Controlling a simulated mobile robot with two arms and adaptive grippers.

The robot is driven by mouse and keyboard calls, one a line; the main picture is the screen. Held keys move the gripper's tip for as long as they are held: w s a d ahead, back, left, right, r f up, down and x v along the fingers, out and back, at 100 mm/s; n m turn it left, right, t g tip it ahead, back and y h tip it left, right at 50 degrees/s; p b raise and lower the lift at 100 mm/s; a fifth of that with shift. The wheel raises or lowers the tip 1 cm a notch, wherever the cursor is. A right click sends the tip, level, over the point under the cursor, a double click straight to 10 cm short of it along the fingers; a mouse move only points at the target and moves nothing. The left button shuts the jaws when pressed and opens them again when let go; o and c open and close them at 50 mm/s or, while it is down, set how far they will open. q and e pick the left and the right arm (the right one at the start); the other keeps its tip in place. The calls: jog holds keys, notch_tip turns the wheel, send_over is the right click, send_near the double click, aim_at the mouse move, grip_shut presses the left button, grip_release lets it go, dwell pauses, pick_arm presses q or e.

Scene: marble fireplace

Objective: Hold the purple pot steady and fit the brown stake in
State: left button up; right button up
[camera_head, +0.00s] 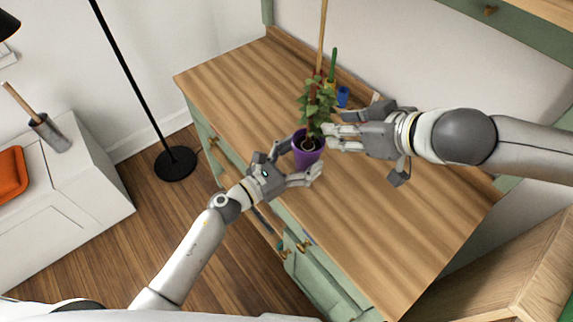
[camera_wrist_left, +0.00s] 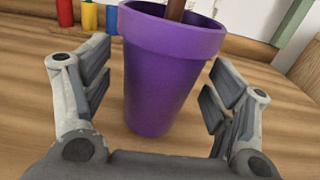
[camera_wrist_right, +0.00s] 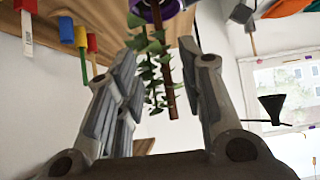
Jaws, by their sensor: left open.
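The purple pot (camera_head: 307,154) stands upright on the wooden cabinet top, with a leafy green plant (camera_head: 318,104) in it. In the left wrist view the pot (camera_wrist_left: 165,75) stands between the fingers of my open left gripper (camera_wrist_left: 158,95), with gaps on both sides. The brown stake (camera_wrist_left: 176,10) rises out of the pot's mouth there; its foot is hidden by the rim. It also shows beside the leaves in the right wrist view (camera_wrist_right: 171,95). My right gripper (camera_wrist_right: 160,70) is open beside the plant, with leaves and stake showing between its fingers; I see no grip on them.
Small coloured items, including a blue one (camera_head: 343,97) and a green one (camera_head: 333,66), stand at the back of the cabinet top (camera_head: 400,220). The front right of the top is clear. A black lamp stand (camera_head: 175,163) is on the floor at left.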

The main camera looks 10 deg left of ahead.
pick_arm(q)
jog(key=shift+x, duration=1)
